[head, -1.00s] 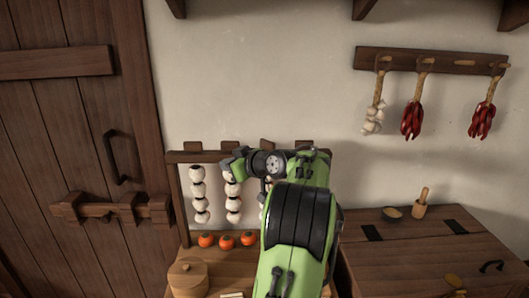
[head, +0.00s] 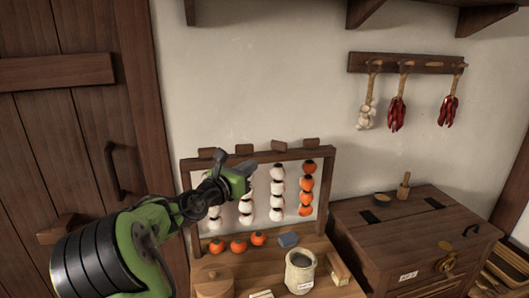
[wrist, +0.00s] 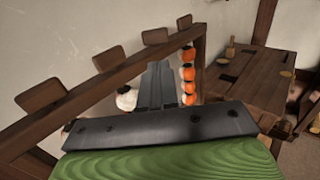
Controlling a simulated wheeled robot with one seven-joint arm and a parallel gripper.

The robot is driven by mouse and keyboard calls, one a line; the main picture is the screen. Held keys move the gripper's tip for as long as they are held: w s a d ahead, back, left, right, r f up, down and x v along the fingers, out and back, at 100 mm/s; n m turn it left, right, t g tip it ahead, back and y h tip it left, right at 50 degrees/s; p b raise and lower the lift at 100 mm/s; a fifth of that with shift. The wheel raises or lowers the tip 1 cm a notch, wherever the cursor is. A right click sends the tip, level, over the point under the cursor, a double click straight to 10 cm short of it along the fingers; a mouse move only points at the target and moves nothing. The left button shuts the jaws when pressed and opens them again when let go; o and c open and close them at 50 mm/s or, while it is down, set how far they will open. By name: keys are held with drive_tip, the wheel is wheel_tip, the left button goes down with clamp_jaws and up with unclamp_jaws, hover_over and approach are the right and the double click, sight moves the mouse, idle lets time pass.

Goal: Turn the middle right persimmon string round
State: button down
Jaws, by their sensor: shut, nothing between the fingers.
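A wooden rack (head: 240,158) holds several hanging persimmon strings. The middle right string (head: 277,195) shows mostly white faces with dark tops. The rightmost string (head: 306,190) shows orange faces with some white at the edges; it also shows in the wrist view (wrist: 188,72). The middle left string (head: 245,208) and leftmost string (head: 214,216) look white and are partly behind my arm. My gripper (head: 248,168) is shut and empty at the rack's top bar, left of the middle right string. In the wrist view its fingers (wrist: 160,75) hide part of the rack.
A wooden chest (head: 420,225) stands right. Chilli strings (head: 397,112) hang on the wall, clear of my arm.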

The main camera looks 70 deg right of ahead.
sight(284, 146)
drive_tip(key=x, duration=0.4)
drive_tip(key=p+x, duration=0.1)
drive_tip(key=x, duration=0.9)
drive_tip(key=shift+s+a+f, duration=0.15)
drive_tip(key=shift+s, duration=0.1)
drive_tip(key=shift+d, duration=0.35)
drive_tip(key=shift+p, duration=0.45)
drive_tip(key=shift+s, duration=0.2)
